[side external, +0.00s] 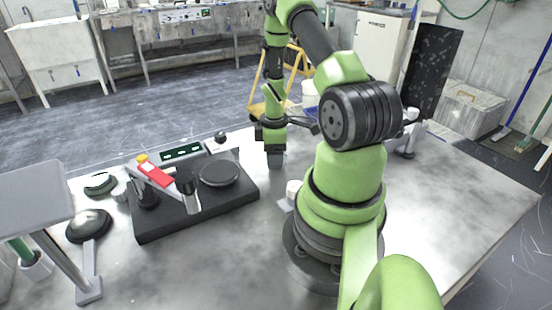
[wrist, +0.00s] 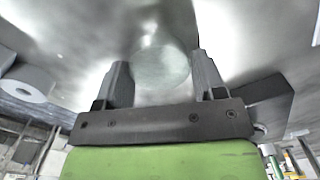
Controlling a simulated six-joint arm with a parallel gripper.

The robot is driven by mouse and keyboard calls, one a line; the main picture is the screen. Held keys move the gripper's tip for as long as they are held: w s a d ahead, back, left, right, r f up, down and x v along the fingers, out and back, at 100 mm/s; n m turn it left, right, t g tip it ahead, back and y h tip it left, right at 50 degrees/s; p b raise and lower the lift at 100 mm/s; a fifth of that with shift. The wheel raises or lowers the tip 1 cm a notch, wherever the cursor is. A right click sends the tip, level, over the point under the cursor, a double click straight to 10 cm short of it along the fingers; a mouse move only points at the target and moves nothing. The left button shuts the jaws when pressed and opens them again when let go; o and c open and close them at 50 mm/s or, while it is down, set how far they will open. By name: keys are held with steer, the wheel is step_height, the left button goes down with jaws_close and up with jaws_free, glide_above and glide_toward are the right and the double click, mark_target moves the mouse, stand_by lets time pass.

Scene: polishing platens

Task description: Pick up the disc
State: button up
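A pale grey-green disc (wrist: 160,68) lies flat on the metal table in the wrist view, between and just beyond my fingers. Its edge is faint against the shiny surface. My gripper (wrist: 159,62) is open, with one finger on each side of the disc; I cannot tell whether either touches it. In the side external view my gripper (side external: 275,160) points straight down close to the table, right of the black polishing machine. The disc cannot be made out there.
The black machine base (side external: 200,216) carries a dark round platen (side external: 219,173) and a red-marked arm (side external: 155,173). A small white cylinder (side external: 293,188) stands near my base. Round pads (side external: 88,226) lie at the left. The table's right side (side external: 450,190) is mostly clear.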

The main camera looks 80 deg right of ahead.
steer(key=c, duration=0.5)
